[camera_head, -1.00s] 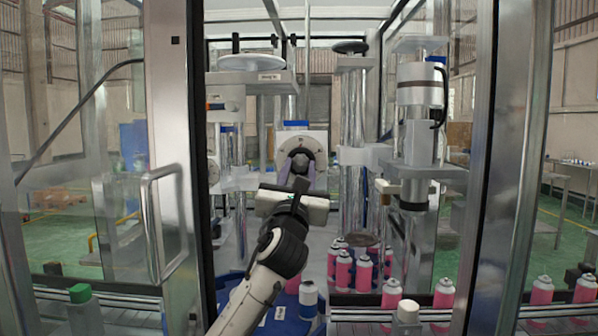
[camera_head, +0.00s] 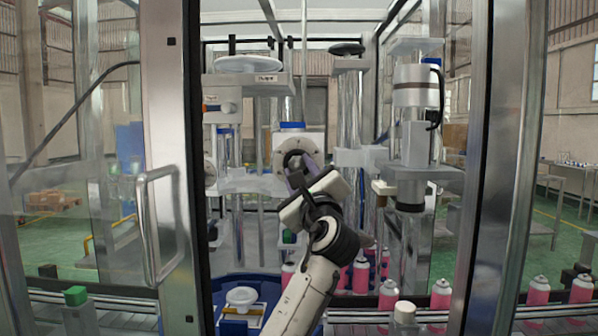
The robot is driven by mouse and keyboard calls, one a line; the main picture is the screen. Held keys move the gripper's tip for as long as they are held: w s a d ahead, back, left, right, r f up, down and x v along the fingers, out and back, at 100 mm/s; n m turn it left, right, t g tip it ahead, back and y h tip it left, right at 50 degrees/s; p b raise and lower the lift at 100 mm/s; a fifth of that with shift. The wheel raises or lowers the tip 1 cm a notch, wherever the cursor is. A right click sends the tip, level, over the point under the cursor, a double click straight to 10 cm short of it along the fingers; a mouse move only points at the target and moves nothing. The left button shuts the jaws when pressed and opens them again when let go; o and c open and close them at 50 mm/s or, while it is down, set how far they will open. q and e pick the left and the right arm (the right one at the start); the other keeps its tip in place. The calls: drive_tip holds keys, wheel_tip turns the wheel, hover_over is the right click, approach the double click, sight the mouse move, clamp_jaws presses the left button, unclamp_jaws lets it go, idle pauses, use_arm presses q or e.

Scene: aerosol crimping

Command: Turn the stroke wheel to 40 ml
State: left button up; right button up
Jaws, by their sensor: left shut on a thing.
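The stroke wheel (camera_head: 291,146) appears to be the round grey part on the front of a pale block with a blue top, at the middle of the head view. My left gripper (camera_head: 302,166) reaches up to it from below. Its fingers are shut on the wheel's lower part, with the gripper body tilted, its right end higher. The fingers and gripper body hide much of the wheel. No scale reading is legible. My right gripper is not in view.
Pink cans (camera_head: 387,295) stand right of my left arm and along the conveyor. A blue carousel (camera_head: 222,284) lies below. A metal column (camera_head: 350,110) and crimping head (camera_head: 411,150) stand to the right. Door frames with a handle (camera_head: 147,225) bound the opening.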

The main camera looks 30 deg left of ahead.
use_arm(q)
drive_tip(key=shift+n+g, duration=0.4)
drive_tip(key=shift+n, duration=0.6)
drive_tip(key=shift+d, duration=0.1)
drive_tip(key=shift+c, duration=0.2)
drive_tip(key=o, duration=1.1)
drive_tip(key=b+v, duration=0.2)
drive_tip(key=v, duration=0.8)
drive_tip(key=shift+d, duration=0.15)
